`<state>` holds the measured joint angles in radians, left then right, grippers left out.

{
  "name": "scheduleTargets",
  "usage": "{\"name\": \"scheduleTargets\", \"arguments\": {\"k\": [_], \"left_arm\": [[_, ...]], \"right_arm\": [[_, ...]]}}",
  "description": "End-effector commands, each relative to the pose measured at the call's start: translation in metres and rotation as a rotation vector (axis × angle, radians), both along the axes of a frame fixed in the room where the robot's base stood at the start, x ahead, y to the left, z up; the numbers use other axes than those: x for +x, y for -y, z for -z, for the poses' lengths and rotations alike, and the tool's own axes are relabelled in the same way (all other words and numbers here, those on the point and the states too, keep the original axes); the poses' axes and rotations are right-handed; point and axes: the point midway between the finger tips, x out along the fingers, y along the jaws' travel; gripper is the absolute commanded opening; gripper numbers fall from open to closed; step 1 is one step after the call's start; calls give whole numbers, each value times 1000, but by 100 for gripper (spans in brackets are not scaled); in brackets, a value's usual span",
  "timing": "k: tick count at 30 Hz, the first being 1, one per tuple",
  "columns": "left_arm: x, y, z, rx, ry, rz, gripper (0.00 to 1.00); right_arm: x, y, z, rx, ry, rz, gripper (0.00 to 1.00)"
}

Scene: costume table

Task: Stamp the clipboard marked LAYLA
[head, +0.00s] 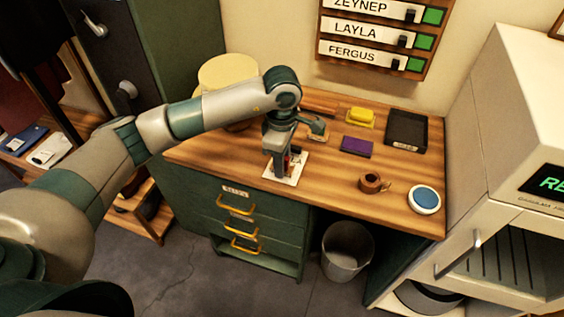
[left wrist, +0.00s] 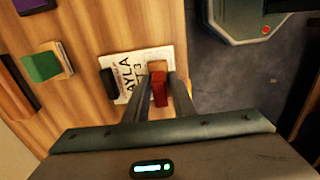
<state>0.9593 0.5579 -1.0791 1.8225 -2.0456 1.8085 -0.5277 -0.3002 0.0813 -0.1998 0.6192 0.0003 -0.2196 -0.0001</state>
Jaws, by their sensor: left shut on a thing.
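A clipboard with white paper (head: 283,178) lies near the front edge of the wooden desk. In the left wrist view the clipboard (left wrist: 128,68) shows large dark letters reading "AYLA", with its start covered, and a dark clip at one end. My left gripper (left wrist: 158,92) is shut on a stamp with a red body and a tan wooden part (left wrist: 159,88). In the head view the left gripper (head: 283,160) points down directly over the clipboard. I cannot tell whether the stamp touches the paper. My right gripper is not in view.
On the desk (head: 330,187) are a purple pad (head: 357,147), a yellow item (head: 360,117), a black tray (head: 406,128), a brown mug (head: 371,184) and a blue-topped round item (head: 424,199). A wall board (head: 376,40) lists ZEYNEP, LAYLA and FERGUS. A bin (head: 347,252) stands below.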

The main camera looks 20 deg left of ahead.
Motion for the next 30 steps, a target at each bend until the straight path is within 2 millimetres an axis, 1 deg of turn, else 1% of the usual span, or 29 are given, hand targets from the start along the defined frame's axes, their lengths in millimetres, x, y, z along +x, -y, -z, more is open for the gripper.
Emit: {"name": "scheduleTargets", "arguments": {"k": [30], "left_arm": [[0,0,11,0,0,0,9]], "right_arm": [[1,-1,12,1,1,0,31]]}}
